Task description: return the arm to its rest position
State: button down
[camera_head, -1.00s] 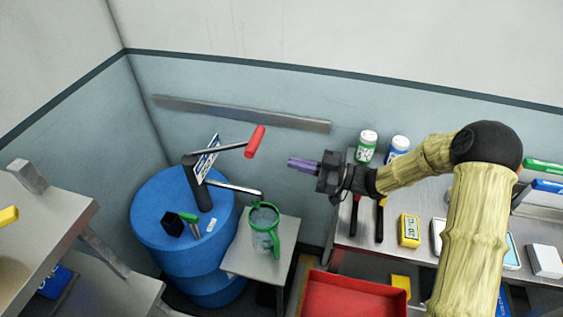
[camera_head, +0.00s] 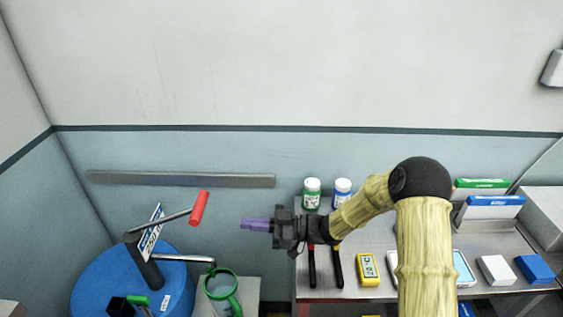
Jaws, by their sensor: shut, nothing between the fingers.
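My arm (camera_head: 424,240), with a yellow bamboo-like covering and a black elbow, rises from the bottom of the head view and bends to the left. My gripper (camera_head: 246,225) has purple fingers and points left, in the air in front of the blue-grey wall. Its fingers are together with nothing between them. It appears above and to the right of the green-handled jug (camera_head: 222,292) and right of the red crank handle (camera_head: 199,208). My arm hides part of the bench behind it.
A blue drum (camera_head: 98,283) with a post and metal arms stands at lower left. The metal bench (camera_head: 388,290) at right holds a yellow meter (camera_head: 368,269), two bottles, black-handled tools, boxes (camera_head: 495,270) and a blue block (camera_head: 535,269). The wall area above my gripper is clear.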

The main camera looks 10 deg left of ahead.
jog(key=w+d+m+t+h, duration=0.6)
jog(key=w+d+t+h, duration=0.1)
jog(key=t, duration=0.2)
jog(key=d+m+t+h, duration=0.2)
jog(key=d+m+h, duration=0.35)
jog(key=d, duration=0.65)
jog(key=s+d+m+g+h, duration=0.2)
jog(key=s+d+m+h, duration=0.1)
jog(key=s+d, duration=0.4)
jog(key=s+d+m+g+h, duration=0.3)
jog(key=s+d+m, duration=0.2)
jog(key=s, duration=0.8)
jog(key=shift+s+d, duration=0.25)
jog(key=shift+d, duration=0.7)
jog(key=shift+w, duration=0.1)
